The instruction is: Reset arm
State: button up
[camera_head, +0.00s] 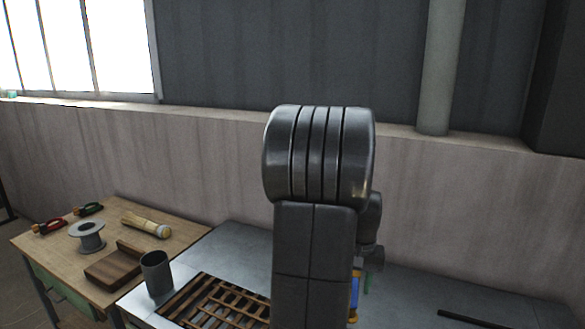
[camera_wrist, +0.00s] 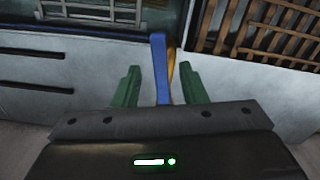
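My gripper (camera_wrist: 158,72) shows in the wrist view with two green fingers spread apart. A narrow blue and yellow item (camera_wrist: 159,48) stands out between them, with a visible gap on each side. I cannot tell how far beyond the fingertips it lies. In the head view, my arm hides most of the gripper, and part of the blue and yellow item (camera_head: 354,290) shows low beside the arm. My arm rises upright in the middle of that view, above the grey worktable (camera_head: 415,288).
A slatted wooden rack (camera_head: 222,303) lies left of my arm, beside a dark cup (camera_head: 157,274). The wooden side table (camera_head: 190,236) holds a spool (camera_head: 88,238), a wooden block (camera_head: 113,267), a yellowish tool (camera_head: 147,225) and pliers-like tools. A dark rod (camera_head: 470,319) lies at right.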

notch_tip(320, 180, down, 2)
jog(key=shift+d+f, duration=0.1)
jog(key=shift+d, duration=0.05)
jog(key=shift+d+n, duration=0.4)
jog(key=shift+n, duration=0.4)
jog(key=shift+s, duration=0.1)
